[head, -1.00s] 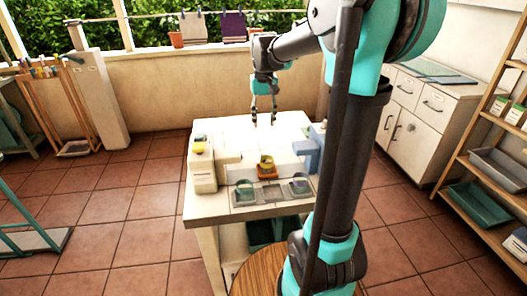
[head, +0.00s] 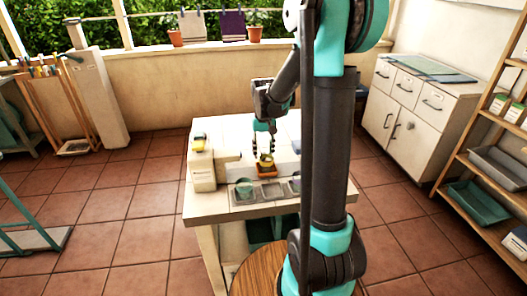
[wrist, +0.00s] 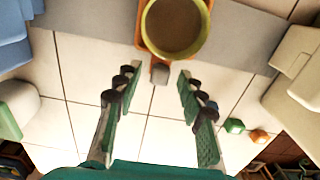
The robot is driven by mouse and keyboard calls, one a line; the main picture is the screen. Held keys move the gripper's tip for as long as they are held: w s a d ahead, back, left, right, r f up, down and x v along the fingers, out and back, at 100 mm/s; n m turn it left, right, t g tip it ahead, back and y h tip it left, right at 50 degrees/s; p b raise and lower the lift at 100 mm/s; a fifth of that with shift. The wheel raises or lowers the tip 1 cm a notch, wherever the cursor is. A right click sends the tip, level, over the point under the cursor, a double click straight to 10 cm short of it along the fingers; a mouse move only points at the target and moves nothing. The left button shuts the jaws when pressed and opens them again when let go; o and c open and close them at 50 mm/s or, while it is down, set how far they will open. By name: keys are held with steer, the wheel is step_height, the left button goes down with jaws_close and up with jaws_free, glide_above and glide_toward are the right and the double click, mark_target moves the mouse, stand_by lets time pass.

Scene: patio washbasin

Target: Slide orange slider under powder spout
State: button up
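The orange slider (head: 263,173) is on the white table, under a yellow-green cup (head: 265,160). In the wrist view the cup (wrist: 175,22) holds brown contents and hides most of the slider (wrist: 141,44), which lies across a grey strip (wrist: 90,40). A small grey tab (wrist: 160,74) sticks out from the slider toward me. My gripper (wrist: 158,76) is open, its fingertips spread to either side of the tab, with nothing held. In the head view my gripper (head: 264,150) is just behind the cup. I cannot tell which dispenser has the powder spout.
A beige dispenser (head: 201,172) stands left on the table; it is at right in the wrist view (wrist: 302,70). A blue block (wrist: 14,40) is opposite. A grey tray (head: 270,191) at the front holds a green cup (head: 244,185). Small green (wrist: 234,126) and orange (wrist: 259,136) blocks lie nearby.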

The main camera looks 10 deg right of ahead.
jaws_close()
stand_by(0.3)
steer(key=a, duration=1.1)
steer(key=shift+a, duration=0.2)
jaws_free()
steer(key=shift+a, duration=0.1)
steer(key=shift+r, duration=0.1)
